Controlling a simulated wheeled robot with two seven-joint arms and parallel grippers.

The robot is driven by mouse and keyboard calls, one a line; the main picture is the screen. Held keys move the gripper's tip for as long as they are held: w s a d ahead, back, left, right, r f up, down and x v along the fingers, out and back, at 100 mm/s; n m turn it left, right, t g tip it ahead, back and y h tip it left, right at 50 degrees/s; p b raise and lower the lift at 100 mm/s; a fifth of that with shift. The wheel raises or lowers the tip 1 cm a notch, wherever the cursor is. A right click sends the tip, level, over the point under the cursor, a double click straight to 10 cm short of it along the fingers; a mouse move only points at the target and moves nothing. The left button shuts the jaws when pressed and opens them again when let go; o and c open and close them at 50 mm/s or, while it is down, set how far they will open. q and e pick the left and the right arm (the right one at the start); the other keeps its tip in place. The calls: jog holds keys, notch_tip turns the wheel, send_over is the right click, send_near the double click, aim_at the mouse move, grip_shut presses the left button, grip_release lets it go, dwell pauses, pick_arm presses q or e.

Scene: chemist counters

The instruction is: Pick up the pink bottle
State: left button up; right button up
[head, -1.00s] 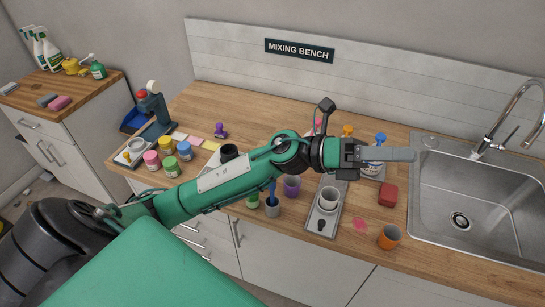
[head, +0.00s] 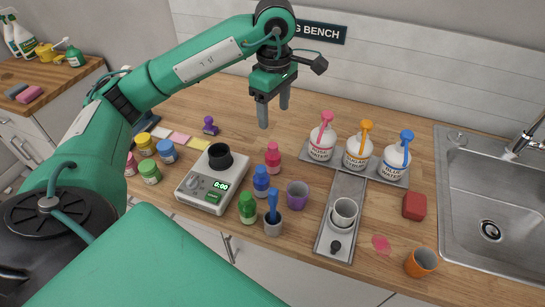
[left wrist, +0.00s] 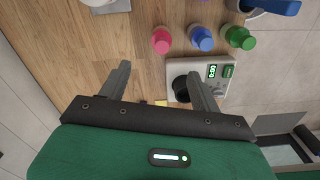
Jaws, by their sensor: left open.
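The pink bottle (head: 273,157) stands upright on the wooden counter, behind and right of the blue bottle (head: 261,181). It also shows in the left wrist view (left wrist: 161,40), beyond the fingertips, with the blue and green bottles to its right. My left gripper (head: 274,112) is open and empty, fingers pointing down, above the counter and behind the pink bottle. In the left wrist view the two fingers (left wrist: 158,80) are spread wide with nothing between them but counter and part of the scale. My right gripper is not seen.
White wash bottles on a tray (head: 390,177) stand to the right, left of the sink (head: 490,190). The counter behind the pink bottle is clear.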

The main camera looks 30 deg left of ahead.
aim_at(273, 145)
pick_arm(q)
notch_tip(273, 145, down, 7)
jog(key=shift+s+f+p, duration=0.1)
jog(key=shift+f+p, duration=0.1)
jog(key=shift+p, duration=0.25)
jog(key=shift+f, duration=0.7)
notch_tip(273, 145, down, 4)
jog(key=shift+s+p, duration=0.1)
jog(key=shift+p, duration=0.95)
jog(key=shift+f, duration=0.25)
jog(key=shift+d+f, duration=0.1)
jog(key=shift+c, duration=0.3)
jog(key=c, duration=1.1)
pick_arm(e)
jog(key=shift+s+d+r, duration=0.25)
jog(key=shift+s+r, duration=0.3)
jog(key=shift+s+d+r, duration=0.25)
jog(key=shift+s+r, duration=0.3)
